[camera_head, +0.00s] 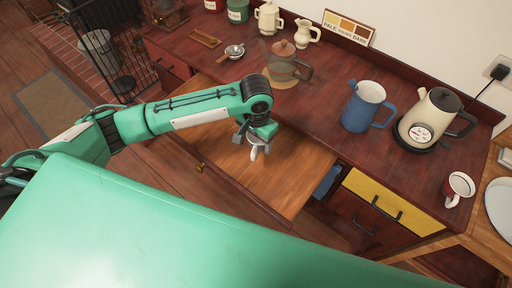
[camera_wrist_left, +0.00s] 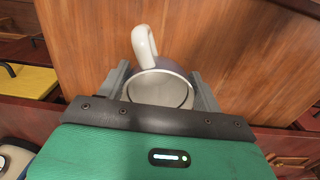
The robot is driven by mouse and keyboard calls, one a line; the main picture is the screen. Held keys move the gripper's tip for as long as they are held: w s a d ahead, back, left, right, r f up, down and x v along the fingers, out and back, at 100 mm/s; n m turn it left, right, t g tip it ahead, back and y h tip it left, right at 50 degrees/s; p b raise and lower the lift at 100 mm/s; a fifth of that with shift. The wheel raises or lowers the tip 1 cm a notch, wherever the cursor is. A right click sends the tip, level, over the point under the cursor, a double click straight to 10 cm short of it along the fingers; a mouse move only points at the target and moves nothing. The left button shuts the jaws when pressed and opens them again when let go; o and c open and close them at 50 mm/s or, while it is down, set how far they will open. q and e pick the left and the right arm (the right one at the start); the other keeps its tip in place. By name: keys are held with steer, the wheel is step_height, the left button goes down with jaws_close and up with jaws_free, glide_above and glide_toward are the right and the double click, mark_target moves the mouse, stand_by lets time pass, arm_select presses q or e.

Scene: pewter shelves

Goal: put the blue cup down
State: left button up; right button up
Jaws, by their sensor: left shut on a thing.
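My left gripper (camera_head: 256,132) is shut on a cup (camera_head: 259,146) over the light wooden pull-out board (camera_head: 295,180). In the left wrist view the cup (camera_wrist_left: 178,60) sits between the two fingers (camera_wrist_left: 160,88), its round pale end facing the camera. Its side looks greyish blue and its handle (camera_wrist_left: 143,45) is white. The hand hides much of the cup in the head view. I cannot tell whether it touches the board. My right gripper is not in view.
A yellow drawer front (camera_head: 385,203) is right of the board. The board around the cup looks clear.

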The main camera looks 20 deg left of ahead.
arm_select(q)
steer(key=shift+f+p, duration=0.3)
steer(key=shift+f, duration=2.75)
steer(key=o, duration=1.1)
steer(key=shift+f, duration=0.15)
steer(key=shift+c, duration=0.2)
step_height(320, 180, up, 12)
steer(key=b, duration=0.2)
